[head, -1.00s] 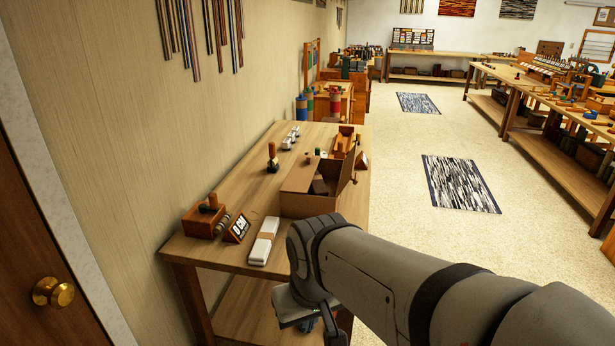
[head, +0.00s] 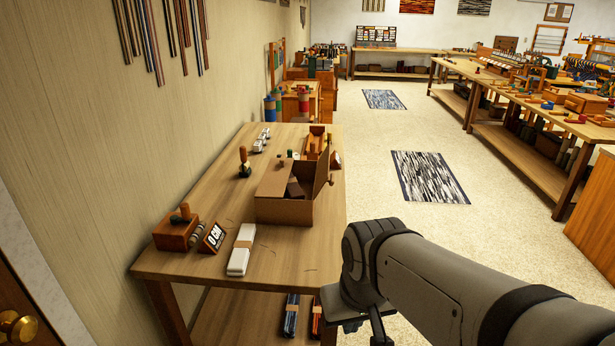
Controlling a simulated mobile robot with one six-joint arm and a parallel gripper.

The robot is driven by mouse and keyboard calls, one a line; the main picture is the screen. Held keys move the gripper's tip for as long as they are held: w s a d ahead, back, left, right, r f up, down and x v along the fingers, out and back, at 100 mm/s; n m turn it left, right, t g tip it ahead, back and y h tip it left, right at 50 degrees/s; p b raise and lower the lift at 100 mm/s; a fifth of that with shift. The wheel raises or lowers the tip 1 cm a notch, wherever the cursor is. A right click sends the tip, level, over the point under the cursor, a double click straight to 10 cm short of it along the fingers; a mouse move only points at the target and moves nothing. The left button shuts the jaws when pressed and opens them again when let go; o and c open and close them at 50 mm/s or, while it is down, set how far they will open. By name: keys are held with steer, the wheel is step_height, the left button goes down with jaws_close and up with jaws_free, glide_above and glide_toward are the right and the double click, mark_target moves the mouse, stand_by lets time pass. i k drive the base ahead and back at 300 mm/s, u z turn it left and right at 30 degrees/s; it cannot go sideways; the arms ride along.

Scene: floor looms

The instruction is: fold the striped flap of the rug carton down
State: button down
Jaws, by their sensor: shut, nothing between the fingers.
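An open brown carton (head: 284,211) stands on the wooden bench. A flat panel (head: 270,178) covers part of its top at the left. Another flap (head: 321,172) stands up along its right side. A dark item (head: 295,190) shows in the opening. I cannot make out stripes on any flap from here. My arm reaches in from the lower right, and its end is right of and nearer than the carton, off the bench's right edge. My gripper's fingers are not visible; the lower end of the arm runs toward the bottom of the picture.
A white wrapped bundle (head: 241,249), a small sign (head: 213,238) and a wooden block (head: 177,232) are on the near bench top (head: 190,268). A dark-handled stamp (head: 245,163) stands behind, left of the carton. The floor right of the bench is open, with a patterned rug (head: 428,178).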

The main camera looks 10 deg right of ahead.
mark_target(323, 176)
steer(key=u, duration=0.05)
steer(key=i, duration=1)
steer(key=z, duration=0.05)
